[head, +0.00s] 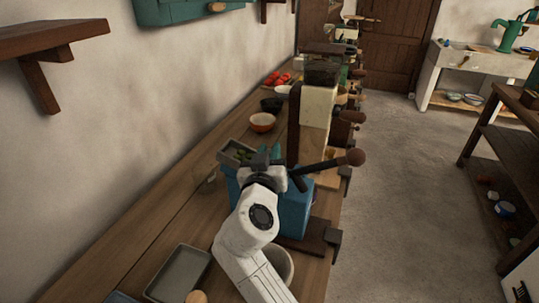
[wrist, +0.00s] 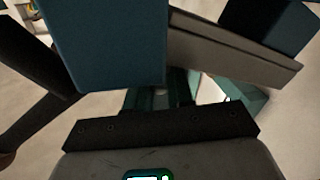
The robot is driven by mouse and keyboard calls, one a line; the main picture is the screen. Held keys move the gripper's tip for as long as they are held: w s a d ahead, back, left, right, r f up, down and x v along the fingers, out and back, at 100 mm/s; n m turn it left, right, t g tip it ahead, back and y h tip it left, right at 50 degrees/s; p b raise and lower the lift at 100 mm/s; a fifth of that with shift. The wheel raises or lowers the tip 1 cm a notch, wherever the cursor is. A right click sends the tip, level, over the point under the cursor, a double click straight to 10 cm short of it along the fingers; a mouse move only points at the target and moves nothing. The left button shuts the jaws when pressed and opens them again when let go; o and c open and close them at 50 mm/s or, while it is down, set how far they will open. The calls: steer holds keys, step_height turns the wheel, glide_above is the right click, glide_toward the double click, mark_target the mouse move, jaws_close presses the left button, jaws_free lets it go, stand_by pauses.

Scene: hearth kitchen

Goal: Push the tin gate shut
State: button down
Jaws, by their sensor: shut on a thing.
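A blue box-shaped machine (head: 295,208) stands clamped at the worktop's edge, with a dark crank arm and round brown knob (head: 354,157) on its right. A grey tin tray or flap (head: 226,157) with green bits shows at its far left side. I cannot tell which part is the tin gate. My gripper (head: 266,156) is at the machine's top left, its fingers mostly hidden behind my wrist. In the wrist view the blue body (wrist: 100,45) and a slanted grey plate (wrist: 235,55) lie close to my gripper (wrist: 162,98). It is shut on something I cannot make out.
An empty grey tray (head: 178,273) lies at the front left of the worktop. More cranked machines line the right edge. The floor (head: 400,190) to the right is clear.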

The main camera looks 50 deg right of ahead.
steer(key=shift+f, duration=0.2)
steer(key=c, duration=1)
jaws_free()
steer(key=shift+c, duration=0.2)
steer(key=b+v, duration=0.2)
steer(key=v, duration=0.8)
steer(key=shift+s+a, duration=0.2)
steer(key=shift+a, duration=0.15)
